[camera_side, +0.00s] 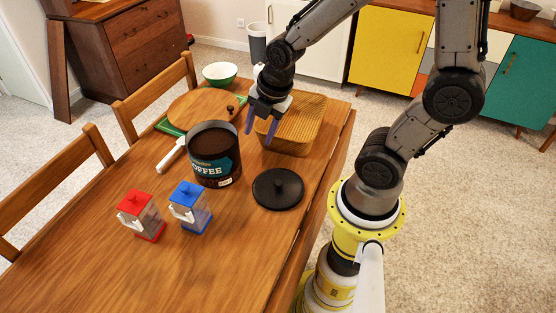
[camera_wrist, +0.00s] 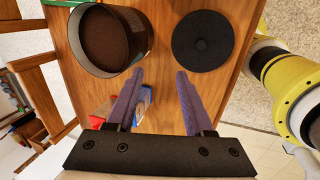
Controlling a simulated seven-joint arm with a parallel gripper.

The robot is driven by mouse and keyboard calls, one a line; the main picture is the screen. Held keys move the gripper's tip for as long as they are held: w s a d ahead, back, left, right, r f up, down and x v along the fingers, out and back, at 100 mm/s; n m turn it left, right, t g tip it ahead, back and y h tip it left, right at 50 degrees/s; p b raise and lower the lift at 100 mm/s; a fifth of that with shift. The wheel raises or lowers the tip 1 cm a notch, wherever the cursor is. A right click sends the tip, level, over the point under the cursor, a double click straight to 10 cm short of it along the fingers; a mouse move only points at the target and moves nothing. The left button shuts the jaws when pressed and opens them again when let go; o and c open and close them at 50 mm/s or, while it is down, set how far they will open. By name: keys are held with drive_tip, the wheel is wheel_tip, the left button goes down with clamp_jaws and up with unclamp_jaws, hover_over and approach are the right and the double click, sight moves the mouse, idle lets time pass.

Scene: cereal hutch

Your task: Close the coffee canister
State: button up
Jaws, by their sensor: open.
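The coffee canister (camera_side: 214,160) stands upright and uncovered on the wooden table, with dark coffee visible inside. It also shows in the wrist view (camera_wrist: 105,40) at the upper left. The lid (camera_wrist: 203,42) is at the upper right in the wrist view. My gripper (camera_side: 261,129) is open and empty, in the air above the table by the bread box. In the wrist view its two purple fingers (camera_wrist: 160,88) point between canister and lid, touching neither.
A ribbed wooden bread box (camera_side: 292,122) is beside my gripper. A round wooden board (camera_side: 201,108) on green, a white-handled utensil (camera_side: 172,153) and a green bowl (camera_side: 220,73) lie behind. Red (camera_side: 141,216) and blue (camera_side: 190,207) lidded containers stand in front. The near table is clear.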

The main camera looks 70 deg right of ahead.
sight(278, 182)
drive_tip(key=s+f+g, duration=0.1)
drive_tip(key=f, duration=0.2)
drive_tip(key=s+d+f+g, duration=0.1)
drive_tip(key=f, duration=0.3)
drive_tip(key=s+f+g, duration=0.1)
drive_tip(key=s+f, duration=0.1)
drive_tip(key=f, duration=0.1)
drive_tip(key=shift+d+f, duration=0.2)
drive_tip(key=shift+d, duration=0.15)
drive_tip(key=shift+f, duration=2.1)
drive_tip(key=shift+f, duration=0.15)
drive_tip(key=shift+f, duration=0.35)
drive_tip(key=shift+f, duration=1)
drive_tip(key=shift+r, duration=0.15)
